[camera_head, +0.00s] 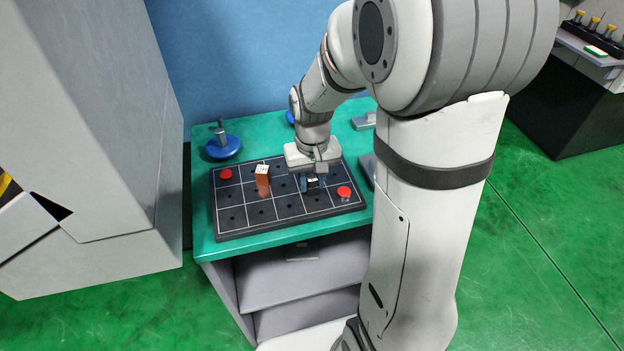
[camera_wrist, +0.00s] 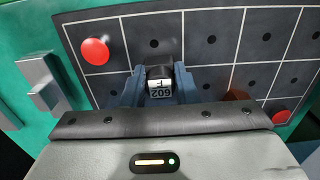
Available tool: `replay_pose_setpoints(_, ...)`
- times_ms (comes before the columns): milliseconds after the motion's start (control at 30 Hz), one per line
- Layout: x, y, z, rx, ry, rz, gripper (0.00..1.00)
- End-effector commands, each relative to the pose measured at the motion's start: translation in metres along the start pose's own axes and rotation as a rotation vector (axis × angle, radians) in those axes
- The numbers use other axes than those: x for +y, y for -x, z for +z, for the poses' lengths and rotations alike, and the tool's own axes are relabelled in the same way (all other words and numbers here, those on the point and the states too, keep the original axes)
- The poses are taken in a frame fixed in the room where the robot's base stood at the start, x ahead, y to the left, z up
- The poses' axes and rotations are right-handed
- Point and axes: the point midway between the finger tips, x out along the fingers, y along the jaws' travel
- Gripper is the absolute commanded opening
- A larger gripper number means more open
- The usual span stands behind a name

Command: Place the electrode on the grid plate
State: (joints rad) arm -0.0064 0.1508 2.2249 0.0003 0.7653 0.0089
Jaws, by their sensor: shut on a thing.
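My gripper (camera_head: 314,186) is over the right part of the dark grid plate (camera_head: 232,217), its grey-blue fingers pointing down. In the wrist view the fingers (camera_wrist: 160,92) are shut on a small dark electrode (camera_wrist: 159,72) with a white label. The electrode also shows between the fingers in the head view (camera_head: 313,183). It is low over a cell of the plate (camera_wrist: 120,32); I cannot tell whether it touches. A copper-coloured block with a pale top (camera_head: 262,180) stands upright on the plate, left of my gripper.
Red knobs sit at the plate's left (camera_head: 225,174) and right (camera_head: 344,192). A blue disc with a grey post (camera_head: 223,146) stands behind the plate on the green bench top (camera_head: 265,135). Grey blocks (camera_wrist: 40,82) lie beside the plate. Several plate cells are empty.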

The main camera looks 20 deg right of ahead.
Motion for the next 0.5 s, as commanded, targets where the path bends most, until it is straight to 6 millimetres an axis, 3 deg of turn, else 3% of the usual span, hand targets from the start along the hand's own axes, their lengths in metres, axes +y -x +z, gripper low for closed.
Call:
replay_pose_setpoints(400,-0.0007,-0.0074,-0.0003,0.001,0.001,0.0,0.04)
replay_pose_setpoints(433,-0.0007,-0.0064,-0.0004,0.002,0.002,0.0,0.28)
replay_pose_setpoints(500,-0.0008,-0.0058,-0.0004,0.002,0.002,0.0,0.34)
